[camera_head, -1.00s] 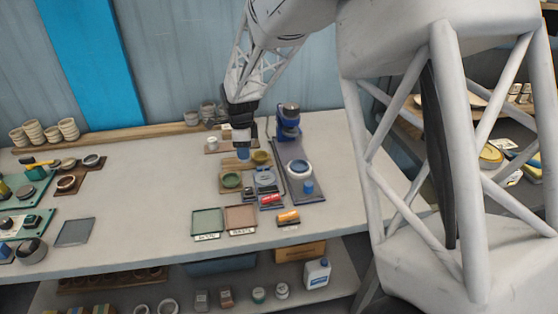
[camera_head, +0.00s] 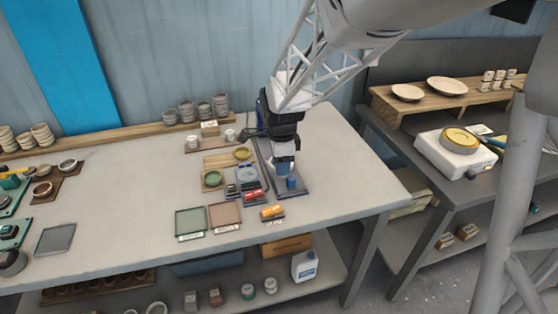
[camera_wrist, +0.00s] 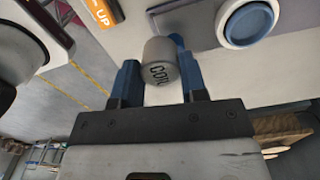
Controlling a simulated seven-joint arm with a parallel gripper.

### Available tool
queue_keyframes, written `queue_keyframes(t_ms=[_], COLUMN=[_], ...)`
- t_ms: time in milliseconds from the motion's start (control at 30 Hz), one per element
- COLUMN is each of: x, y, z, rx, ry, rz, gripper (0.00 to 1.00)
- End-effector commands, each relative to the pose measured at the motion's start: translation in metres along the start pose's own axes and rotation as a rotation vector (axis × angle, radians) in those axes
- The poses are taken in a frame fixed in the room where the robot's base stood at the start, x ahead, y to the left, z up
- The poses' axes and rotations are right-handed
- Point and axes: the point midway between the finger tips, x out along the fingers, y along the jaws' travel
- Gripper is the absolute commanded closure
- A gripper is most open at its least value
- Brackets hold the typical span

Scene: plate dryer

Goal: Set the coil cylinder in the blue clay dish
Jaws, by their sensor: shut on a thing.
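My gripper (camera_head: 284,160) is above the dark mat at the right part of the bench. In the wrist view, its blue fingers (camera_wrist: 160,82) are shut on the grey coil cylinder (camera_wrist: 160,64), which has "COIL" printed on it. A round pale dish with a blue inside (camera_wrist: 248,22), which looks like the blue clay dish, lies to the right of the cylinder in that view, apart from it. How high the cylinder is above the mat is hard to tell.
Cups (camera_head: 205,108) line the back shelf. The bench's right front is clear.

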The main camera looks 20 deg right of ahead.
Motion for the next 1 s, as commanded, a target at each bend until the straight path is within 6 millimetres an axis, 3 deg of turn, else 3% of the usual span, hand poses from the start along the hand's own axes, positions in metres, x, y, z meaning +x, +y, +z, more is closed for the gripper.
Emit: queue_keyframes(t_ms=[200, 400, 1000], x=[-0.001, 0.000, 0.001], y=[0.028, 0.039, 0.030], z=[-0.021, -0.028, -0.028], rx=[0.001, 0.000, -0.001], ry=[0.000, 0.000, 0.000], rz=[0.000, 0.000, 0.000], gripper=[0.86, 0.86, 0.86])
